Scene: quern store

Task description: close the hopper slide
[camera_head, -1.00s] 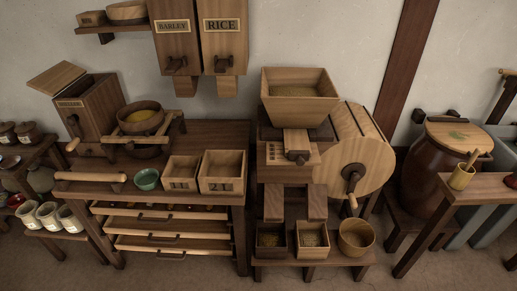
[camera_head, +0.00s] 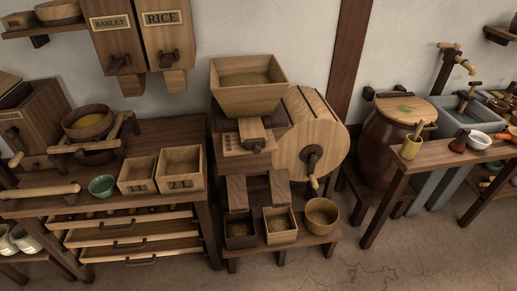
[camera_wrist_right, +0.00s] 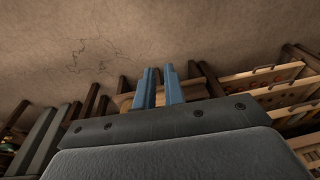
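The wooden hopper (camera_head: 247,99) is a flared, open-topped box holding some grain, on top of the mill at the middle of the head view. Below its front, the hopper slide (camera_head: 252,129) is a pale wooden piece with a dark handle (camera_head: 258,145) at its front end. It juts out over a pale panel with dark marks (camera_head: 232,144). How far it is drawn out is hard to tell. My right gripper (camera_wrist_right: 160,84) shows in the right wrist view with two blue fingers a little apart and nothing between them. Neither gripper shows in the head view.
The mill's round wooden drum (camera_head: 311,142) has a dark crank on its face. Small grain boxes (camera_head: 280,226) and a round tub (camera_head: 322,217) stand on a low bench below. A drawer table is left; a lidded barrel (camera_head: 385,140) and side table (camera_head: 445,153) are right.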

